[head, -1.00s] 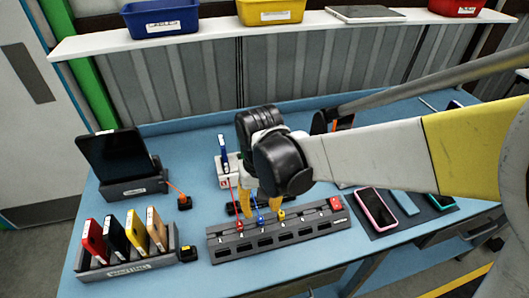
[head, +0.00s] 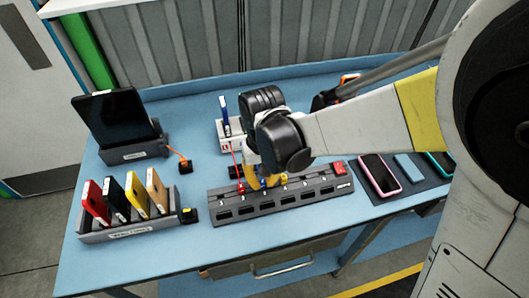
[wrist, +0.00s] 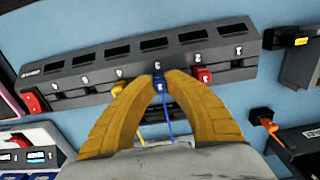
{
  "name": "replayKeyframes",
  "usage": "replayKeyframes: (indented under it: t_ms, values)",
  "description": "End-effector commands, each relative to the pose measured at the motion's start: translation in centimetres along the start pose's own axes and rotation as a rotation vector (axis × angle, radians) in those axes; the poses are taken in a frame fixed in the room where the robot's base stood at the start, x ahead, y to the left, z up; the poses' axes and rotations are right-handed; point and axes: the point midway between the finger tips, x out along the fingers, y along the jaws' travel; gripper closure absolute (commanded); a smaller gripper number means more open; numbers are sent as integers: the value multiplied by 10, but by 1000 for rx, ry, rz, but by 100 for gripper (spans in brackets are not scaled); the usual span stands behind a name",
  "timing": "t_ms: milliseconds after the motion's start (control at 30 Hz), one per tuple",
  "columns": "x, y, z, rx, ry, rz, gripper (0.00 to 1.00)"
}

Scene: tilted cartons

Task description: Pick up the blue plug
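The blue plug (wrist: 159,81) sits in a slot of the long dark grey power strip (wrist: 95,60), with its blue cord (wrist: 168,128) running back between my fingers in the wrist view. In the head view the plug is mostly hidden by my fingers. My gripper (head: 263,184) has yellow fingers pointing down at the strip. In the wrist view its fingertips (wrist: 160,76) are close together on both sides of the blue plug and appear to touch it. The plug still appears seated in the strip.
The strip has a red switch (head: 339,168). A rack of coloured cases (head: 130,232), a tablet stand (head: 135,152) and phones (head: 379,174) lie around it on the blue table.

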Motion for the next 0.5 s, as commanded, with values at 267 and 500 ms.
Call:
replayKeyframes:
  t_ms: [267, 500]
  values:
    - [0, 0, 0, 0, 0, 0, 100]
    - [-16, 0, 0, 0, 0, 0, 100]
